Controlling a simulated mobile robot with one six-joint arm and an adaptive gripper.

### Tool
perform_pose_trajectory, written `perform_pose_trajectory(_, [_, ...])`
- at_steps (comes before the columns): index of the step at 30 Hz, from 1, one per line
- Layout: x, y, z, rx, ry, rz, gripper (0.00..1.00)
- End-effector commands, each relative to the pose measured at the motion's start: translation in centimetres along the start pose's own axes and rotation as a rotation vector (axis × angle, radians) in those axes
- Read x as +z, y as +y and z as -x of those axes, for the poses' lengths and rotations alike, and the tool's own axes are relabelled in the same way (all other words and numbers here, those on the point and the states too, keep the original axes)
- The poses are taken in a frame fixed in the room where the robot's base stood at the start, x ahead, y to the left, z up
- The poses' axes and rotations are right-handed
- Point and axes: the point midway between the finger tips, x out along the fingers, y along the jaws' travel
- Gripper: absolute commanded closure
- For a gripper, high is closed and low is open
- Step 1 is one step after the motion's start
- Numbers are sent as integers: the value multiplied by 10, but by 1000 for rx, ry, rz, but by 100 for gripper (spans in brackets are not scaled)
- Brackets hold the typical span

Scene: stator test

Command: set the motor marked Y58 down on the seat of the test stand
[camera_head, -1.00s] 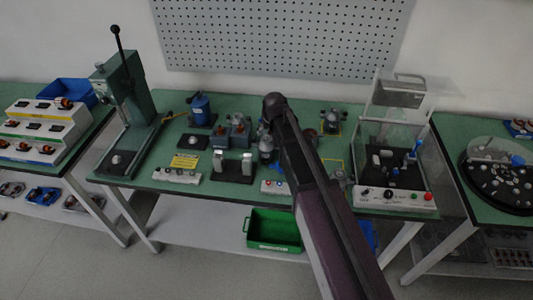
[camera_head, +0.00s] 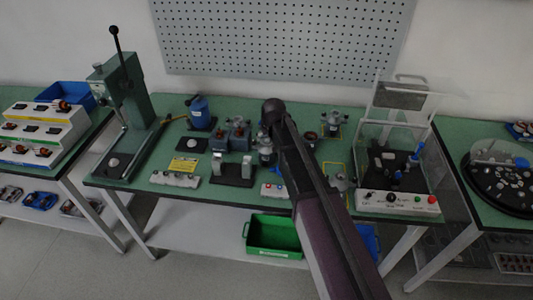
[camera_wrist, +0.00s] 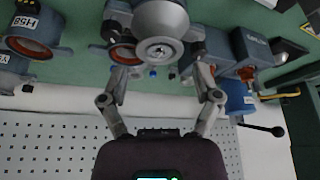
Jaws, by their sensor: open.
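My gripper (camera_wrist: 160,70) is open in the wrist view, with its fingers apart on either side below a round silver motor (camera_wrist: 160,28). I cannot tell whether they touch it, and no label shows on it. A motor with a white label like H58 (camera_wrist: 30,22) is at the upper left. Another label starting with Y (camera_wrist: 3,58) is cut off by the left edge. In the head view my arm hides the fingers. A stand with a raised clear guard and a button panel (camera_head: 397,203) is at the right of the bench; I cannot tell if its seat is empty.
A green lever press (camera_head: 128,95) stands at the bench's left. A blue unit (camera_head: 200,112) and two grey-blue blocks (camera_head: 230,140) stand mid-bench. A green bin (camera_head: 273,237) is on the lower shelf. A pegboard (camera_head: 280,40) hangs behind.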

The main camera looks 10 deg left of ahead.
Motion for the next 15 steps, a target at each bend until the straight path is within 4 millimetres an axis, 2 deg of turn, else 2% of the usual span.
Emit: perform_pose_trajectory(15, [1,0,-42,0,0,0,19])
